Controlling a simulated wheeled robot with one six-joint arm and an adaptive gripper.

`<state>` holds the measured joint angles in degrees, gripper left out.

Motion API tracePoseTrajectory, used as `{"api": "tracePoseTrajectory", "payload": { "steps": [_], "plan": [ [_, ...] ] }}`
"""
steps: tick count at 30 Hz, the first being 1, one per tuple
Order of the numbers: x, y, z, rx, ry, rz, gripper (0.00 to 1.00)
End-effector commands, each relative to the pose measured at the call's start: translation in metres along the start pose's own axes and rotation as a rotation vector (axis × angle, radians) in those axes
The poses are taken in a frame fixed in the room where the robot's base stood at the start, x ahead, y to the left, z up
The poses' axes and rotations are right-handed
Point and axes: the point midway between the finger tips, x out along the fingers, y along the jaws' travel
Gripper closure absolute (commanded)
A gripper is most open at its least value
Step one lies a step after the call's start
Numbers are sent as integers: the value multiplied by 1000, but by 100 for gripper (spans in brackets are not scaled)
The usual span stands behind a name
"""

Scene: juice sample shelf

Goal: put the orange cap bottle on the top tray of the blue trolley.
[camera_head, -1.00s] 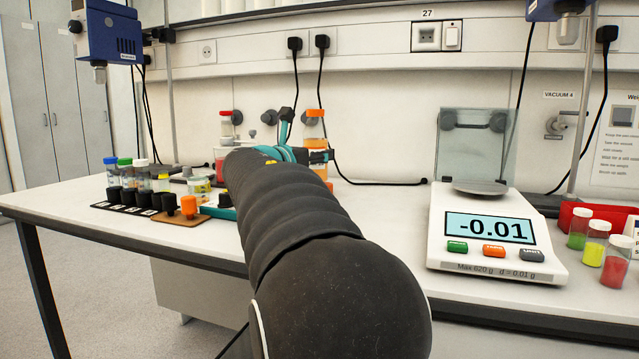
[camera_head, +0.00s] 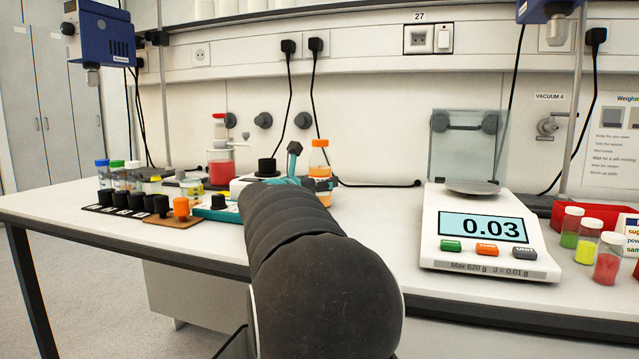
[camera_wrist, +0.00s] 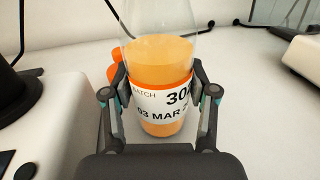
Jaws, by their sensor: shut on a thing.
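The orange cap bottle (camera_head: 319,172) shows beyond my arm in the head view, upright, with its orange cap on top and orange contents. In the wrist view the bottle (camera_wrist: 160,68) is clear, filled with orange, with a white batch label. My gripper (camera_wrist: 162,92) is shut on it, one finger on each side at label height. The cap is out of the wrist view. The blue trolley is not in view.
A balance (camera_head: 490,235) stands right, with several powder jars (camera_head: 590,240) beside it. A white-and-teal device with a black top (camera_head: 267,167) is close left of the bottle. Capped vials (camera_head: 118,175) and a red-filled bottle (camera_head: 221,165) stand further left. Small orange things (camera_wrist: 115,65) lie behind the bottle.

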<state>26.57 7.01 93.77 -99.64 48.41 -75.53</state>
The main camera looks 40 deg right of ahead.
Motion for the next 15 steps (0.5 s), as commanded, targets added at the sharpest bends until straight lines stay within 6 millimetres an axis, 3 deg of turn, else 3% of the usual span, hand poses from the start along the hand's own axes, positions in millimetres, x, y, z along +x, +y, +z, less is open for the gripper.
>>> {"api": "tracePoseTrajectory", "payload": {
  "steps": [4, 5, 6, 15],
  "plan": [
    [0, 0, -3, 0, -1, 0, 89],
    [0, 0, -3, 0, 0, 0, 37],
    [0, 0, -3, 0, 0, 0, 32],
    [0, 0, -2, 0, 0, 0, 32]
  ]
}}
